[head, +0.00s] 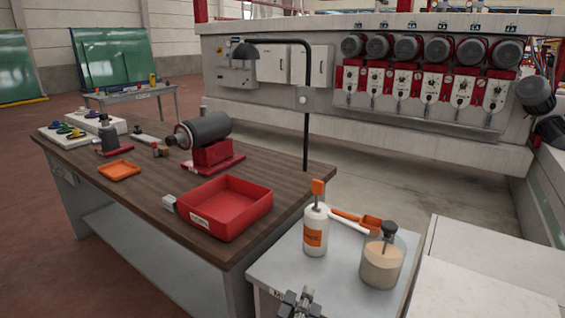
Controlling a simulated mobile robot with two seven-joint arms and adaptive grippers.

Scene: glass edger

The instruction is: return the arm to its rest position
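My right gripper (300,300) shows at the bottom edge, in front of the small grey side table (342,268). It is dark and small here, and I cannot tell whether its fingers are open or shut. No object is visible in it. The rest of the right arm is below the picture. My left gripper and arm are not in view.
A white bottle (315,232), a glass jar (381,263) and an orange-headed brush (350,221) stand or lie close beyond my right gripper. A red tray (228,208) and motor (203,129) are on the wooden bench (150,208). The grey machine stands behind.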

